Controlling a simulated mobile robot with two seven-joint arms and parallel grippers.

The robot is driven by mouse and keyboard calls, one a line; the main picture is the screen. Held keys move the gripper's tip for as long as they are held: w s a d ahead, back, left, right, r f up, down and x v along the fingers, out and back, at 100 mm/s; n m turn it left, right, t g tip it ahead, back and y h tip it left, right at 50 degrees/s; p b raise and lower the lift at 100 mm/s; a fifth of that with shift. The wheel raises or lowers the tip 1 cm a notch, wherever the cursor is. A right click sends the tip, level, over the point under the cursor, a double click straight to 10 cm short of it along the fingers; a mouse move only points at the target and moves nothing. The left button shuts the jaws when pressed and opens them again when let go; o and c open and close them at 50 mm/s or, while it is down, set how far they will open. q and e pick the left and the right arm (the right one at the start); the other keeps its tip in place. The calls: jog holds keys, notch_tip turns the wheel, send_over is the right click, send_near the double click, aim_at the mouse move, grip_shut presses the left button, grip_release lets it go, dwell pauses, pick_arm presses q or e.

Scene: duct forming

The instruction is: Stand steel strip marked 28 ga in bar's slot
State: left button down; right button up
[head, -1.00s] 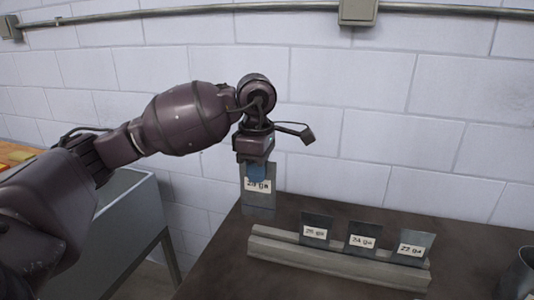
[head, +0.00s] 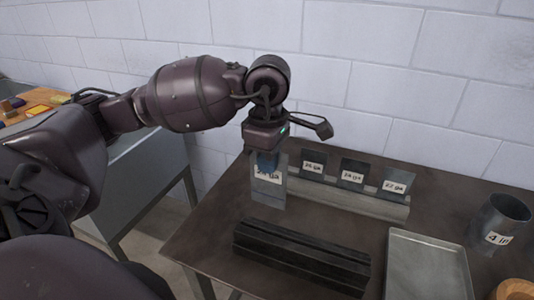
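My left gripper (head: 267,160) is shut on the top of a grey steel strip (head: 268,195), which hangs upright. Its white label is partly covered by the fingers and blurred; it seems to read 28 ga. A pale grey slotted bar (head: 340,198) lies along the back of the table. Three labelled strips stand in it: 26 ga (head: 313,163), 24 ga (head: 351,172) and 22 ga (head: 394,183). The held strip is at the bar's left end and hides that end. I cannot tell whether its lower edge is in the slot. My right gripper is not in view.
A dark grooved bar (head: 300,256) lies in front of the pale one. A shallow metal tray (head: 428,262) lies at the right, with a labelled metal cup (head: 502,220) behind it. Brown table (head: 210,240) is bare at the left front. A white block wall stands behind.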

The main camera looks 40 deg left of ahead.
aim_at(270, 204)
pick_arm(q)
jog(key=shift+s+d+f+b, duration=0.15)
jog(key=shift+f+b, duration=0.1)
jog(key=shift+f, duration=0.35)
jog(key=shift+w+d+f+b, duration=0.15)
jog(key=shift+f+b, duration=0.15)
jog(key=shift+f, duration=0.3)
jog(key=shift+s+d+f+b, duration=0.15)
jog(key=shift+f+b, duration=0.1)
jog(key=shift+f, duration=0.35)
jog(key=shift+f+b, duration=0.4)
jog(key=shift+f, duration=1.2)
jog(key=shift+f+b, duration=1.4)
jog(key=shift+f, duration=0.35)
jog(key=shift+f+b, duration=0.45)
jog(key=shift+f, duration=0.15)
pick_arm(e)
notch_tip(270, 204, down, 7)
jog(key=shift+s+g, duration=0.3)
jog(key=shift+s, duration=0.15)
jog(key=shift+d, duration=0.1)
